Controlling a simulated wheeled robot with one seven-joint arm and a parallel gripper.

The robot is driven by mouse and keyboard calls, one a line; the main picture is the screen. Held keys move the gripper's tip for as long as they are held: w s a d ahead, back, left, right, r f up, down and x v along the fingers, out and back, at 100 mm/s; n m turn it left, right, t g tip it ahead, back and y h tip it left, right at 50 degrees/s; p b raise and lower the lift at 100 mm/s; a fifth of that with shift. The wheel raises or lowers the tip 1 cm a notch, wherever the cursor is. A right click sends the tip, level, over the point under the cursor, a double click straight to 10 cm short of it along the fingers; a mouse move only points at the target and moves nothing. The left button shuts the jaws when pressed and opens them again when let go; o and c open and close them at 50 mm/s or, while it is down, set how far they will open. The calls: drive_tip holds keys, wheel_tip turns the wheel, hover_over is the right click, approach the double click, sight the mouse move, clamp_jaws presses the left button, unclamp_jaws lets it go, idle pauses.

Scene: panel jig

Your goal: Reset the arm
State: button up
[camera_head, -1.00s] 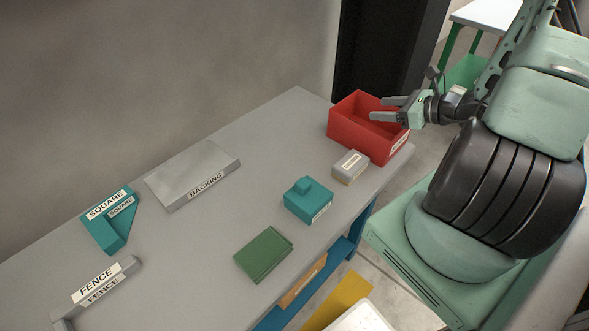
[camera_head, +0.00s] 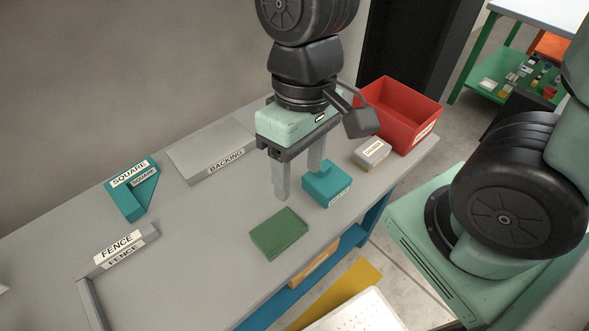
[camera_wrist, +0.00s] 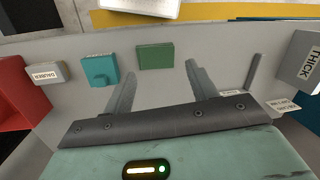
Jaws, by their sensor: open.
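My gripper (camera_head: 298,180) points down over the middle of the grey table (camera_head: 190,250) in the head view. Its two fingers are apart with nothing between them. It also shows in the wrist view (camera_wrist: 160,85), with bare tabletop between the fingers. The teal block with a knob (camera_head: 327,186) is beside the right finger; I cannot tell whether they touch. The green block (camera_head: 278,234) lies in front of the gripper, toward the near table edge. Both also show in the wrist view, the teal block (camera_wrist: 100,71) left of the green block (camera_wrist: 155,56).
A red bin (camera_head: 400,112) and a small labelled block (camera_head: 371,152) stand at the right end. The BACKING plate (camera_head: 205,152) is behind the gripper. The teal SQUARE (camera_head: 133,192) and the FENCE (camera_head: 125,250) are at left. The table between FENCE and green block is clear.

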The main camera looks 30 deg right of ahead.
drive_tip(key=a+n, duration=0.1)
drive_tip(key=s+r+n+t, duration=0.1)
drive_tip(key=n, duration=0.1)
drive_tip(key=shift+s+a+r+t+h, duration=0.15)
drive_tip(key=shift+s+a+t+h, duration=0.15)
drive_tip(key=shift+a, duration=0.05)
